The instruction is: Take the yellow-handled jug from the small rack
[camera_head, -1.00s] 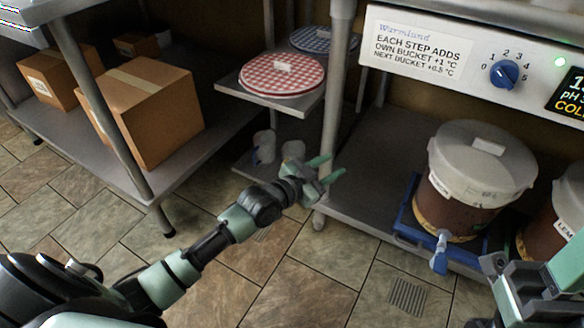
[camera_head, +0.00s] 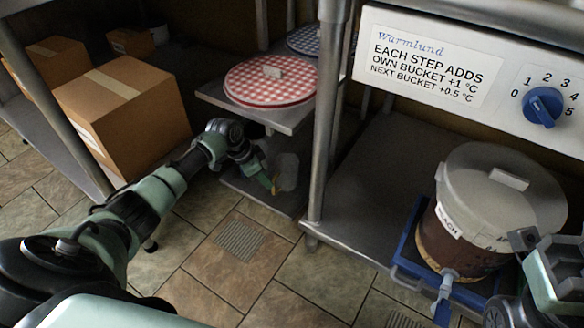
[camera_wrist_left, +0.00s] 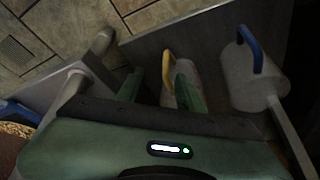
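The yellow-handled jug (camera_wrist_left: 176,92) is pale and stands on the low rack shelf. In the left wrist view its yellow handle (camera_wrist_left: 167,66) lies between the two finger lines of my left gripper (camera_wrist_left: 160,88), which is open. One finger overlaps the jug's body; I cannot tell whether it touches. In the head view my left gripper (camera_head: 262,178) is down at the small rack (camera_head: 232,184), beside a pale jug (camera_head: 288,172), with a bit of yellow-orange at the fingers. My right gripper (camera_head: 545,258) is at the right edge, in front of the lidded bucket; its opening is unclear.
A blue-handled jug (camera_wrist_left: 255,80) stands close by on the same shelf. The rack's upper shelf holds a red checked lid (camera_head: 270,82). A metal post (camera_head: 323,130) stands right of the rack. A cardboard box (camera_head: 125,115) is left. A lidded bucket (camera_head: 495,205) sits right.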

